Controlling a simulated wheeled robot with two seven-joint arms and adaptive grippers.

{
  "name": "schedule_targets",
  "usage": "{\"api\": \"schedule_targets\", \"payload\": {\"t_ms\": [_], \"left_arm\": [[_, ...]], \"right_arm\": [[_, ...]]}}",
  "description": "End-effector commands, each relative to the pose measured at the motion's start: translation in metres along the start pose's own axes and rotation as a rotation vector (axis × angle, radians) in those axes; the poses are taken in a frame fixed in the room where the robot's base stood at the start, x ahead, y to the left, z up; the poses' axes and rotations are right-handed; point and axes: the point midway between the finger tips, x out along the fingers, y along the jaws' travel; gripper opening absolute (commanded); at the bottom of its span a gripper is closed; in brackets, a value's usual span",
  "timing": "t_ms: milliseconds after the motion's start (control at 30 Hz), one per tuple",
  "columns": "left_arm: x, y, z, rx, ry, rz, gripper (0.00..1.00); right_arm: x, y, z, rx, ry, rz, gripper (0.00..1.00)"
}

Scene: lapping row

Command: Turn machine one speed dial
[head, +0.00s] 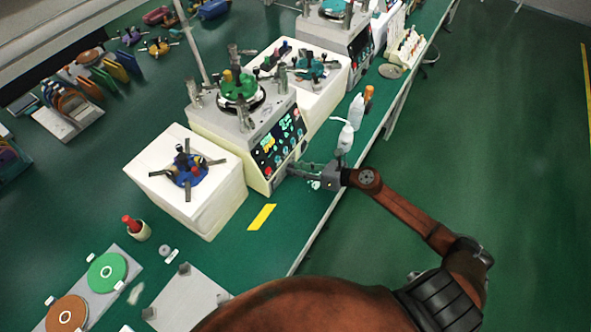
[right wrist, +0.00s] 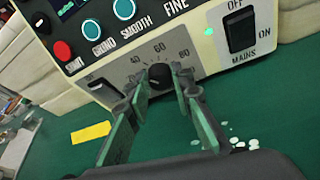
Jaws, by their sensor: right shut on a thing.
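The machine (head: 222,117) has a cream body and a dark front panel (head: 279,142). Its speed dial (right wrist: 159,74) is a small black knob below a scale marked 40, 60 and 80 in the right wrist view. My right gripper (head: 290,171) reaches in from the right to the lower front of the machine. In the right wrist view its two fingers (right wrist: 160,82) stand on either side of the knob and are shut on it. The fingertips partly cover the knob and its scale. In the head view the knob is hidden by the fingers. My left gripper is in neither view.
A black mains switch (right wrist: 240,31) sits right of the dial, and a red start button (right wrist: 62,50) to the left. White bottles (head: 346,137) stand near the bench edge just beyond my gripper. A yellow strip (head: 262,217) lies on the green bench.

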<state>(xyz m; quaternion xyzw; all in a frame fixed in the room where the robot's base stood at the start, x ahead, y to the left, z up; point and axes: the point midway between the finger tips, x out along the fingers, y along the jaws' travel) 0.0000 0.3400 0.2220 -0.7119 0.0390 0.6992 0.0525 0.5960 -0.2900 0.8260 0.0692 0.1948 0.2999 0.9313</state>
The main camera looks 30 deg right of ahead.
Motion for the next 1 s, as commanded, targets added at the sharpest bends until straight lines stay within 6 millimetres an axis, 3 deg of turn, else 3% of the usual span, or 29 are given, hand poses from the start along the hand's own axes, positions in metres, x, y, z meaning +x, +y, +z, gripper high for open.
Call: {"api": "schedule_targets", "payload": {"t_ms": [700,1000], "left_arm": [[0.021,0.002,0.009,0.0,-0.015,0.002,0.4],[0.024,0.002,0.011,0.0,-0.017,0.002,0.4]], "right_arm": [[0.001,-0.009,-0.003,0.63,-0.035,0.225,0.0],[0.001,-0.01,-0.004,0.823,-0.045,0.295,0.0]]}}
